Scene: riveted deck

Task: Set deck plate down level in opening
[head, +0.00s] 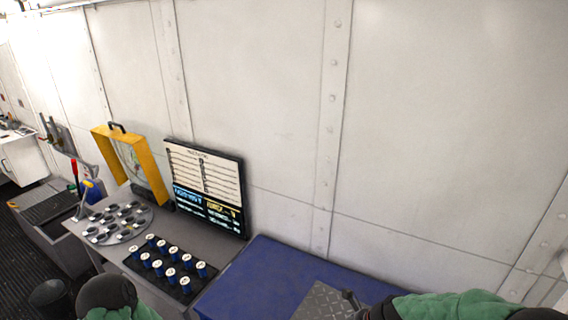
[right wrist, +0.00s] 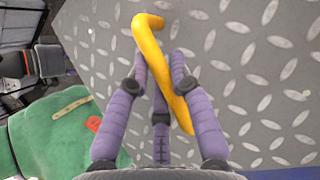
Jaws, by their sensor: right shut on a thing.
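The deck plate (head: 322,303) is a grey sheet with a raised diamond pattern, partly cut off at the bottom of the head view. It fills much of the right wrist view (right wrist: 240,50), where a yellow bent handle (right wrist: 150,38) crosses in front of it. My right gripper (right wrist: 161,68) has purple fingers closed around this handle. In the head view my right gripper (head: 354,299) is small and dark at the plate's right side. The opening is not visible. Whether the plate rests on anything or hangs free cannot be told. My left gripper is out of view.
A blue flat surface (head: 262,270) lies behind the plate against the riveted white wall (head: 270,110). To its left are a black screen (head: 206,185), a panel of several blue knobs (head: 170,265), a yellow frame (head: 148,165) and a red-handled lever (head: 75,180).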

